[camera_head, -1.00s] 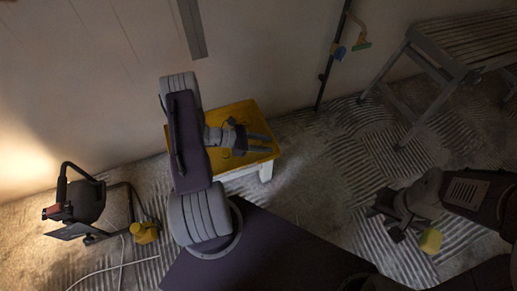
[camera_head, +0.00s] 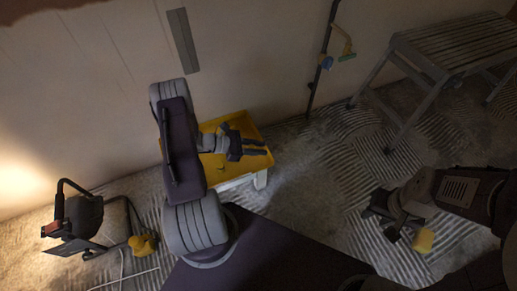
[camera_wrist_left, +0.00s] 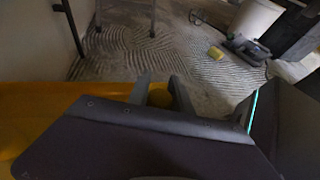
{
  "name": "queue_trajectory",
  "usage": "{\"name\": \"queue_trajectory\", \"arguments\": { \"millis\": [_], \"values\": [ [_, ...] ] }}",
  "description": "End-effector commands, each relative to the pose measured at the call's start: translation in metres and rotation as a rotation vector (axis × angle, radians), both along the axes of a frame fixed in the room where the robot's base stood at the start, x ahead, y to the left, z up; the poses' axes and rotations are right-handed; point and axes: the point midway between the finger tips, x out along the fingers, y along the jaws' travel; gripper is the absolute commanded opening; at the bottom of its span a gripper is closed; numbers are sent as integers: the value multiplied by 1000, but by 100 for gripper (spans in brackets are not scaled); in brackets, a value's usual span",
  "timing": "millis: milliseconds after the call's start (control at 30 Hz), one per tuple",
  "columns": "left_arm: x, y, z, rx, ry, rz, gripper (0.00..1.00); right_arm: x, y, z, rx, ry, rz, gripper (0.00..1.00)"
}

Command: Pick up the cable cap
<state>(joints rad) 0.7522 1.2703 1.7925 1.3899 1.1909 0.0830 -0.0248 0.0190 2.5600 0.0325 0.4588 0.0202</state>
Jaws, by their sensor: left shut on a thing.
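A small dark mark lies on the tray below the gripper in the head view. My right gripper (camera_head: 398,224) is low over the floor at the right, beside a yellow block (camera_head: 423,240); whether its jaws are open is unclear.
A work lamp (camera_head: 75,222) on a stand and a yellow object (camera_head: 142,245) are at the left. A pole (camera_head: 322,70) leans on the wall. A slatted trestle (camera_head: 450,45) stands at the back right. The ridged floor between tray and trestle is clear.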

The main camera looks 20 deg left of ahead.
Motion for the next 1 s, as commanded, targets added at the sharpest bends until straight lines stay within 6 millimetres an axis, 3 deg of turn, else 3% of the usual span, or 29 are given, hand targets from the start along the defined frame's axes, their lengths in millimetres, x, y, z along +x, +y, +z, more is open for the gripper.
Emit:
{"name": "queue_trajectory", "arguments": {
  "millis": [33,400,600,1000],
  "values": [
    [-5,-5,17,-4,4,0,0,0,0,17,0,0,0,36],
    [-62,-67,64,-5,5,1,0,0,0,71,0,0,0,36],
    [-77,-84,73,-2,3,0,0,0,0,79,0,0,0,36],
    [-79,-86,76,0,0,0,0,0,0,82,0,0,0,36]
  ]
}}
